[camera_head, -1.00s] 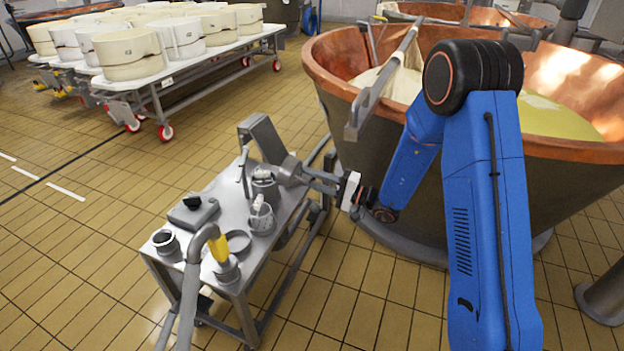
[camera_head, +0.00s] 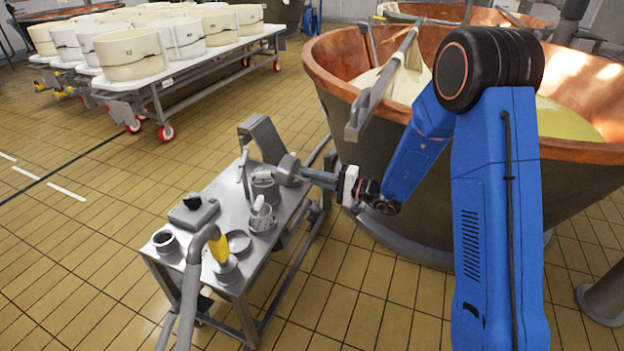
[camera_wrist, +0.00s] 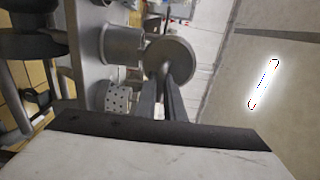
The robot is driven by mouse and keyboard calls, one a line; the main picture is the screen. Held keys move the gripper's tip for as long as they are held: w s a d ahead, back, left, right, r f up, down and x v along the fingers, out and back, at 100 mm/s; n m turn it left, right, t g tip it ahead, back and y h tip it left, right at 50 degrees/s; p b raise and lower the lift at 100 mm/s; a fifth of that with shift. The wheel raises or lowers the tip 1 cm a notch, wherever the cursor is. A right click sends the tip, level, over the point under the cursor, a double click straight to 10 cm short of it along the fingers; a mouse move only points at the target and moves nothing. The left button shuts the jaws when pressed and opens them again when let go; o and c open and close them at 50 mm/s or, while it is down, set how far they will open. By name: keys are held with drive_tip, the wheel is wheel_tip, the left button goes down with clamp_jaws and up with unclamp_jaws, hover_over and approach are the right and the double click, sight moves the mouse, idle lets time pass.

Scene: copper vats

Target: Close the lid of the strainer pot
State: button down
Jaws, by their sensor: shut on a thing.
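A round grey lid (camera_head: 288,169) stands tilted on edge at the rim of a grey pot (camera_head: 265,189) on the small metal table. The wrist view shows the lid's disc (camera_wrist: 176,56) beside the pot's open end (camera_wrist: 122,46); whether a hinge joins them is hidden. My gripper (camera_head: 302,174) reaches in from the right. Its fingers (camera_wrist: 168,82) are shut on the lid near the middle of its face; the gripped part is mostly hidden. A perforated cup (camera_head: 262,218) stands just in front of the pot and also shows in the wrist view (camera_wrist: 117,98).
The metal table (camera_head: 212,267) also holds a shallow dish (camera_head: 239,242), a small open pot (camera_head: 166,242) and a grey box (camera_head: 193,212). A bent pipe (camera_head: 192,285) rises at its front. A large copper vat (camera_head: 345,110) stands behind my arm. Tiled floor lies free at left.

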sight(296, 158)
drive_tip(key=r+h, duration=0.1)
drive_tip(key=a+r+h, duration=0.1)
drive_tip(key=a+r+g+h, duration=0.1)
drive_tip(key=shift+w+r, duration=0.2)
drive_tip(key=shift+w, duration=0.15)
drive_tip(key=shift+w+a+r, duration=0.3)
drive_tip(key=shift+a+r, duration=0.45)
drive_tip(key=shift+w+a+r, duration=0.25)
drive_tip(key=shift+a+r, duration=0.2)
drive_tip(key=shift+a, duration=0.25)
drive_tip(key=c, duration=1.8)
unclamp_jaws()
drive_tip(key=shift+c, duration=0.2)
drive_tip(key=v, duration=1.7)
drive_tip(key=shift+r, duration=0.4)
